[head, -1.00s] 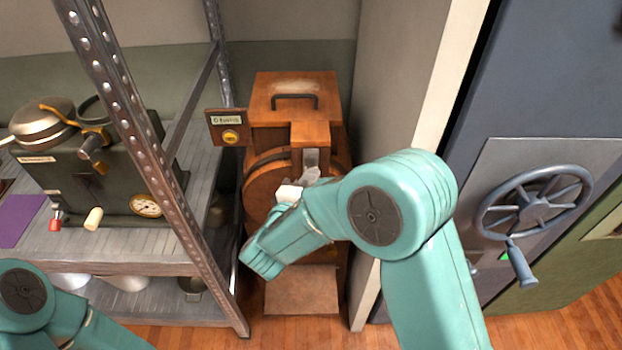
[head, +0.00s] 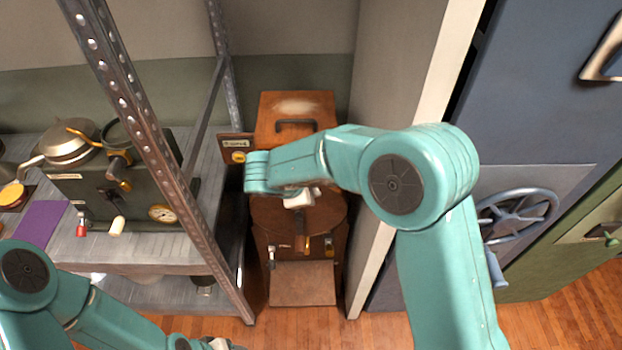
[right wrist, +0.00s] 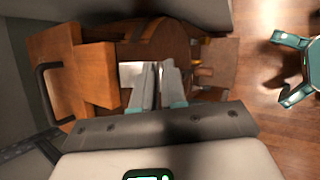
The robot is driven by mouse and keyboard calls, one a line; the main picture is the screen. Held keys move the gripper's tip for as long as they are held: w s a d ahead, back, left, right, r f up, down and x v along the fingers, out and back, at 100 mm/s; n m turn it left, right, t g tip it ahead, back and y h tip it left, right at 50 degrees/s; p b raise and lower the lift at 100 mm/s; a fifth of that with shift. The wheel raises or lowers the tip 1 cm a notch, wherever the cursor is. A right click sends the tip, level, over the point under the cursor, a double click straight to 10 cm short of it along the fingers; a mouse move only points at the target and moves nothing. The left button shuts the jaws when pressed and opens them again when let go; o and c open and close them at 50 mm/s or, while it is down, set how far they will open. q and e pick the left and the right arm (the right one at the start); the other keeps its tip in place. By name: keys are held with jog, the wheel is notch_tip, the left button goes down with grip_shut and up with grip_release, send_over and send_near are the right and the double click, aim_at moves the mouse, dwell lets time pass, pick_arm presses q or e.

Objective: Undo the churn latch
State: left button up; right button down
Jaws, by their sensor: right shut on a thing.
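The wooden churn (head: 325,102) stands in the gap beside the shelf, with a dark handle on its lid and a round drum in front. It also shows in the right wrist view (right wrist: 165,42). A pale metal latch plate (right wrist: 130,74) lies against the drum there. My right gripper (right wrist: 157,75) is shut at this plate, its fingers hiding where they grip. In the head view my right forearm covers the latch area. My left gripper (head: 222,344) shows only partly at the bottom edge, and its jaws cannot be made out.
A metal shelf (head: 150,255) with a dark machine (head: 115,190) stands close on the left. A pale wall edge (head: 400,110) and a blue door with a handwheel (head: 520,212) are on the right. Wooden floor is clear in front.

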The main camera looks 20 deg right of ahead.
pick_arm(q)
jog(key=shift+r+p, duration=0.95)
jog(key=shift+r, duration=0.5)
pick_arm(e)
jog(key=shift+w+d+r+n+g+y, duration=0.1)
jog(key=shift+w+r+n+g+y, duration=0.15)
jog(key=shift+r+g, duration=0.4)
jog(key=shift+w+d+r+n+g+y, duration=0.15)
jog(key=shift+r+g+y, duration=0.15)
jog(key=shift+g, duration=0.55)
jog(key=shift+a, duration=0.1)
jog(key=c, duration=1.2)
grip_release()
